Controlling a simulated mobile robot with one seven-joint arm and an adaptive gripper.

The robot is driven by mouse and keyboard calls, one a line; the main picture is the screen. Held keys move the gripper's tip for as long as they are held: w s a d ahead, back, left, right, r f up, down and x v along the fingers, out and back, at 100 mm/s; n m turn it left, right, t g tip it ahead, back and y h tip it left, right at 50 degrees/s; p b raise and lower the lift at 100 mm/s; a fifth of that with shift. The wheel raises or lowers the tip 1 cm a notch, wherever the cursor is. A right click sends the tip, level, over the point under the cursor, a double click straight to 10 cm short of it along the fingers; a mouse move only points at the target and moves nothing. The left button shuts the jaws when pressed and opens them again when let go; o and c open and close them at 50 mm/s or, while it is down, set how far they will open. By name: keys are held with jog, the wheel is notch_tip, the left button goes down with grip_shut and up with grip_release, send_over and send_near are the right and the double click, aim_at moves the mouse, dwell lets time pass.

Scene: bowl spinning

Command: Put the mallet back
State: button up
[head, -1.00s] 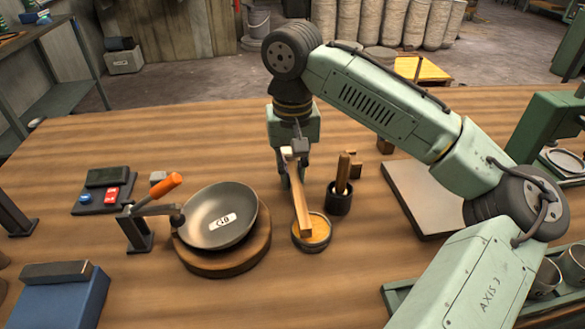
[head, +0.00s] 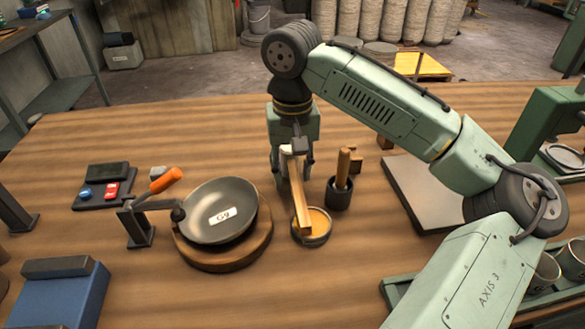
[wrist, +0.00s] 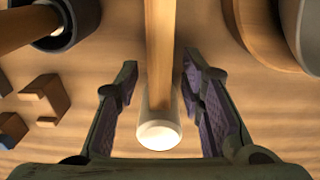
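The mallet, a square wooden stick (head: 299,198) with a pale rounded end, leans with its lower end at a shallow round dish with a yellow-orange inside (head: 321,222). Whether the stick is in the dish or just on its rim is unclear. In the wrist view, the stick (wrist: 159,55) and its pale end (wrist: 159,132) lie between the fingers of my gripper (wrist: 158,105). Gaps show on both sides, so the gripper is open around the mallet. In the head view, my gripper (head: 292,175) is at the stick's upper end.
A black cup (head: 339,195) holding a wooden peg stands right of the dish. A dark bowl (head: 208,222) on a round wooden base (head: 225,262) is at left, beside an orange-handled stand (head: 165,180). A pale slab (head: 415,205) lies right. The front middle table is clear.

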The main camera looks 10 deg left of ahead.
notch_tip(320, 180, up, 12)
jog(key=shift+s+r, duration=0.15)
dwell(0.3)
